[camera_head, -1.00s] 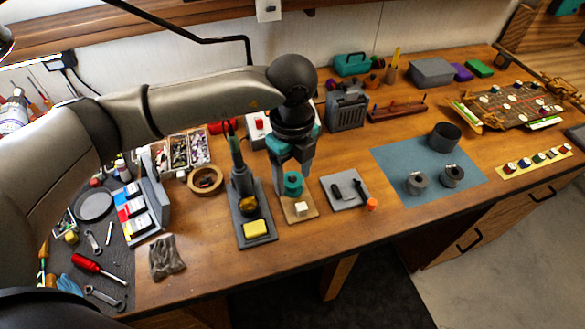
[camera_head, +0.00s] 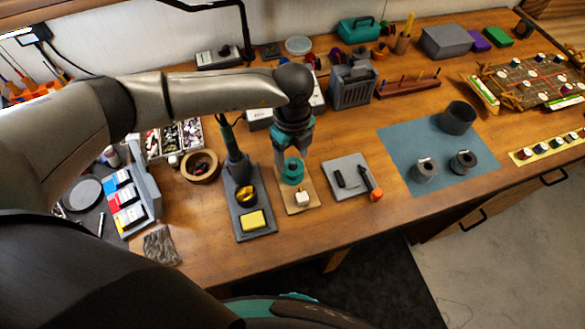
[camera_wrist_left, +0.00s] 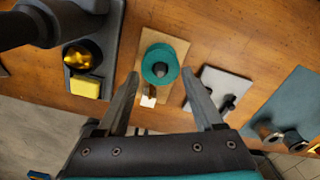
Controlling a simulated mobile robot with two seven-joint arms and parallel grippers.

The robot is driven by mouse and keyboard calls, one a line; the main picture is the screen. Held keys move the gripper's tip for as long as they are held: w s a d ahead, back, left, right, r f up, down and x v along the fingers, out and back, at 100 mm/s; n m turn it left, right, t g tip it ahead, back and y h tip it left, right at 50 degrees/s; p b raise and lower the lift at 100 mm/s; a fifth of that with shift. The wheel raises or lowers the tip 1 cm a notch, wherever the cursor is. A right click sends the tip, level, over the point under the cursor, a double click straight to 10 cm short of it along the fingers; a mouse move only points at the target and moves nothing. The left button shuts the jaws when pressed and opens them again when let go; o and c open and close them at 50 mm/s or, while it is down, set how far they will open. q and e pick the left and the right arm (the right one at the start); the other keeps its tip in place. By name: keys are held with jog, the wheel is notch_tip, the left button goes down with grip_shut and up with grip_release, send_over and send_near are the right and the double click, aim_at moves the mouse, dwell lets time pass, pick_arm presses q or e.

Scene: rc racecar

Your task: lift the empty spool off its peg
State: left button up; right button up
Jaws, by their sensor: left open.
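The empty spool (camera_head: 293,172) is teal and sits upright on a small wooden stand (camera_head: 300,204) with a white block at its front. In the left wrist view the spool (camera_wrist_left: 151,56) is a teal ring around a dark peg (camera_wrist_left: 160,69). My left gripper (camera_head: 293,154) points down over the spool and is open. In the left wrist view, the fingertips of my left gripper (camera_wrist_left: 161,73) lie to either side of the spool with small gaps. I cannot tell how far down they reach. My right gripper is not in view.
A soldering iron stand (camera_head: 240,185) with a yellow sponge (camera_head: 252,220) is close on the left. A grey tray (camera_head: 341,184) with dark tools and an orange-tipped piece is on the right. A blue mat (camera_head: 403,152) with dark cylinders lies farther right.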

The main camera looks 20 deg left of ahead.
aim_at(293, 162)
pick_arm(q)
jog(key=shift+f, duration=2.75)
jog(key=c, duration=0.9)
jog(key=shift+r, duration=0.15)
jog(key=shift+c, duration=0.2)
notch_tip(293, 162, up, 20)
